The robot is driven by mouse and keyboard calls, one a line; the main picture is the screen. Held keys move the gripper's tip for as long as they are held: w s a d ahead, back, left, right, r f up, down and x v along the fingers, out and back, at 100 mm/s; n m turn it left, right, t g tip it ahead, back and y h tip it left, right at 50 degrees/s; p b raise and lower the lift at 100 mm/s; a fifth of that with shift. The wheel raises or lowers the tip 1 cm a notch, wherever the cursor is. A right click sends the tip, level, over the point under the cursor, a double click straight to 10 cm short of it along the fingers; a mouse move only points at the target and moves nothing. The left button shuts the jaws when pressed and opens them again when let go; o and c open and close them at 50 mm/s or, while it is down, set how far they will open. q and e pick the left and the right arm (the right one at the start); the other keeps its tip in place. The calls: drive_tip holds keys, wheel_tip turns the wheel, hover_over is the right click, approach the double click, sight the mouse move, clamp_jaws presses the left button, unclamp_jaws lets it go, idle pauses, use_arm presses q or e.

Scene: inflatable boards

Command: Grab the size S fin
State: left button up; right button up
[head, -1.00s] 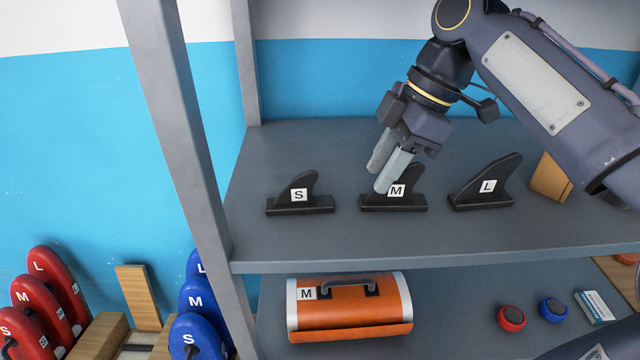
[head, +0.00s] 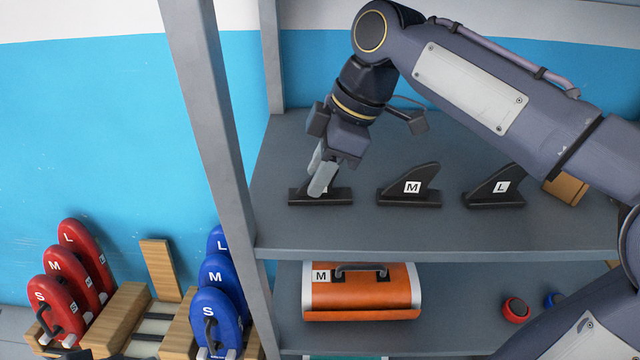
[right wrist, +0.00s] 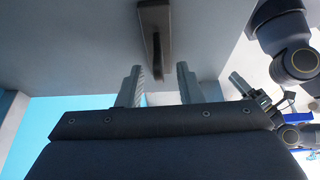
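The black fin at the left of the row (head: 336,196) stands on the upper shelf; its label is now hidden behind my right gripper, but it read S in the earlier head view. My right gripper (head: 320,180) is in front of and over this fin, its fingers pointing down. In the right wrist view the two fingers (right wrist: 160,85) are spread apart with nothing between them, and the fin (right wrist: 155,45) lies beyond their tips. The M fin (head: 413,188) and L fin (head: 495,188) stand to its right. My left gripper is not in view.
A grey upright post (head: 215,120) stands left of the fins. A wooden block (head: 566,190) is at the shelf's right. Below are an orange M case (head: 360,297) and a red round item (head: 515,309). Red and blue boards stand at lower left.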

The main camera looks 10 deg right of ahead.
clamp_jaws()
idle(0.4)
